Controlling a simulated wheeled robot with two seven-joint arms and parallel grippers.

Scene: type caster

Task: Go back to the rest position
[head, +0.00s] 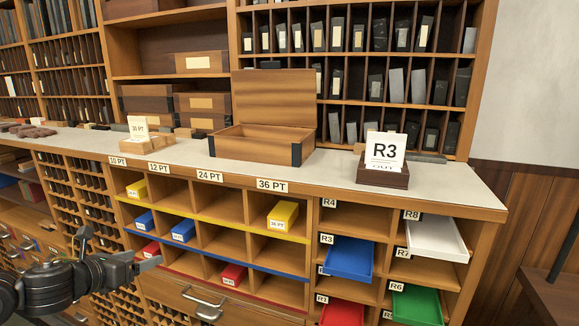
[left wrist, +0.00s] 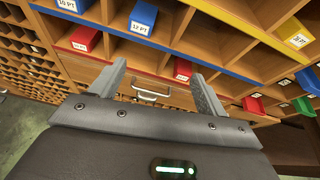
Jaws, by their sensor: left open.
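My left gripper (head: 148,258) is in front of the lower left of the cabinet in the head view, with its arm coming in from the left edge. In the left wrist view its two grey fingers (left wrist: 162,95) stand apart with nothing between them. Beyond them are the pigeonholes and a drawer with a metal handle (left wrist: 150,86). My right gripper shows in neither view.
The cabinet holds yellow (head: 283,215), blue (head: 183,231) and red (head: 234,275) boxes. Blue (head: 350,258), white (head: 436,239) and green (head: 416,305) trays stick out at the right. An open wooden box (head: 263,143) and an R3 card (head: 384,151) stand on the counter (head: 335,176).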

